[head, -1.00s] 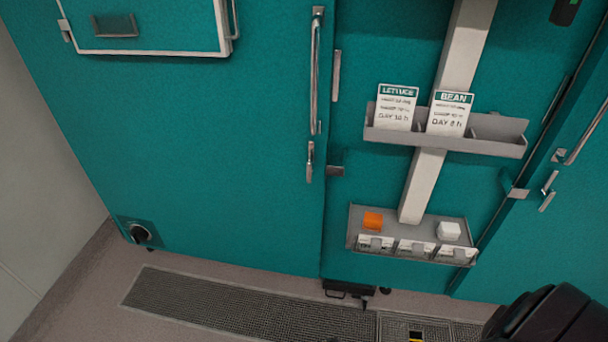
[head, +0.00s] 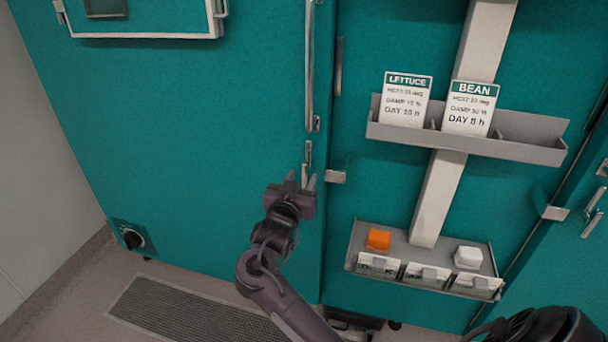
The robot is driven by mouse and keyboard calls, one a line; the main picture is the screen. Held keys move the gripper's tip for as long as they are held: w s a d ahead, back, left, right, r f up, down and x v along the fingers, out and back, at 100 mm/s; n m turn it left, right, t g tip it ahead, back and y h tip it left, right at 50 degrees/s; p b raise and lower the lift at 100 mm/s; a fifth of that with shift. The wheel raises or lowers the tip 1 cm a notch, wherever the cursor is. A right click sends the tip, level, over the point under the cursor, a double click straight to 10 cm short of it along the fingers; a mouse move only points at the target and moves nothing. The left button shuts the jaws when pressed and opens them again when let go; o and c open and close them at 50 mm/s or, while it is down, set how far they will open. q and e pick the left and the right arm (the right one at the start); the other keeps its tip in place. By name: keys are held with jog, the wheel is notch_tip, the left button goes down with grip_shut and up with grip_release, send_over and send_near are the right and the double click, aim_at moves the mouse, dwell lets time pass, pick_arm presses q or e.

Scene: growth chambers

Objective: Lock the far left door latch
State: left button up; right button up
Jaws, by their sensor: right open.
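The left teal door (head: 190,150) looks flush with the panel to its right. Its latch is a small metal lever (head: 308,152) below the long vertical handle (head: 310,70), hanging roughly straight down. A metal catch (head: 336,177) sits just right of the door's edge, apart from the lever. My right gripper (head: 301,182) is open, fingers pointing up, at the lower end of the lever. The lever's tip appears between the fingers; whether they touch it I cannot tell. My left gripper is not in view.
Right of the door, a grey holder (head: 550,152) carries LETTUCE and BEAN cards. A lower tray (head: 350,250) holds an orange block (head: 378,240) and a white block (head: 468,258). Another latch (head: 593,210) is at the right edge. A floor grate (head: 190,315) lies below.

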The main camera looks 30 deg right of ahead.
aim_at(304, 175)
jog(key=shift+x, duration=1.7)
jog(key=shift+c, duration=0.3)
grip_shut()
